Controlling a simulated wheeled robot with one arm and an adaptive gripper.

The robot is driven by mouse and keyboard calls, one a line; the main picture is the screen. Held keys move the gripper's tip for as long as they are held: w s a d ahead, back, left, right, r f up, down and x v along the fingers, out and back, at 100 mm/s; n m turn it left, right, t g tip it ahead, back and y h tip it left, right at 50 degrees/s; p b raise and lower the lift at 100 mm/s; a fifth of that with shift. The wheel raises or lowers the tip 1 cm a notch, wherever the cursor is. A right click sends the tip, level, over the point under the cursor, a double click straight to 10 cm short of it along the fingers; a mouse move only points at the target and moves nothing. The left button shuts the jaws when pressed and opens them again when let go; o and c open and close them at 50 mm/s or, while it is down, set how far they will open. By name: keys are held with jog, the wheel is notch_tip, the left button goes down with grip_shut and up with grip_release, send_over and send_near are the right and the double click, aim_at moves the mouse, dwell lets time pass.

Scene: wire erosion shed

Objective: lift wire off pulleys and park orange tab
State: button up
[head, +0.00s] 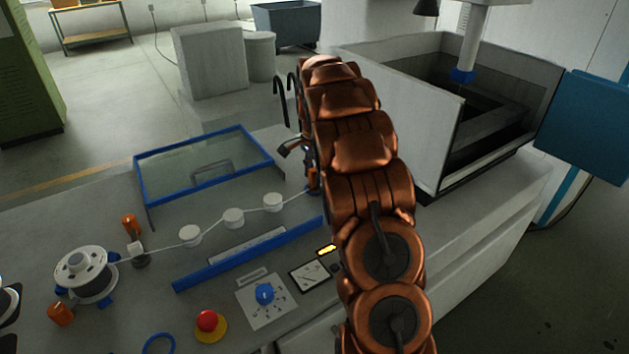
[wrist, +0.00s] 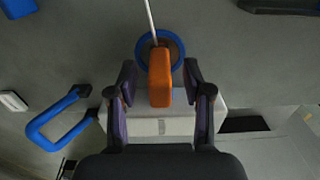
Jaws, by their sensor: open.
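In the wrist view an orange tab (wrist: 160,82) sits in front of a blue ring (wrist: 178,49), at the end of a thin pale rod or wire. My gripper (wrist: 160,76) is open, one dark finger on each side of the tab; I see gaps between fingers and tab. In the head view the white wire (head: 212,224) runs from the spool (head: 85,272) past several white pulleys (head: 233,218) towards my arm. An orange piece (head: 314,179) shows beside my arm, probably the same tab. My arm hides most of the wire's right end, and the gripper is mostly hidden there.
A blue-framed clear cover (head: 203,174) stands behind the pulleys and a blue bar (head: 248,254) lies in front. A red stop button (head: 207,321) and a blue knob (head: 265,293) are at the front. A blue handle (wrist: 58,118) is left of my gripper. A tank (head: 400,110) stands right.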

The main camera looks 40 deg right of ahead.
aim_at(315, 169)
grip_shut()
dwell(0.3)
dwell(0.3)
jog(key=shift+w+r+b, duration=0.1)
jog(key=shift+r+b, duration=0.45)
jog(key=shift+r, duration=0.55)
jog(key=shift+r+b, duration=0.3)
jog(key=shift+r, duration=0.35)
jog(key=s+a+r+b, duration=0.1)
jog(key=s+a+b, duration=0.1)
jog(key=s, duration=0.6)
jog(key=s+a+r+b, duration=0.1)
jog(key=s+a+b, duration=0.1)
jog(key=s, duration=0.5)
notch_tip(315, 169, up, 8)
jog(key=p, duration=0.2)
jog(key=shift+s+f, duration=0.15)
jog(key=shift+s, duration=0.2)
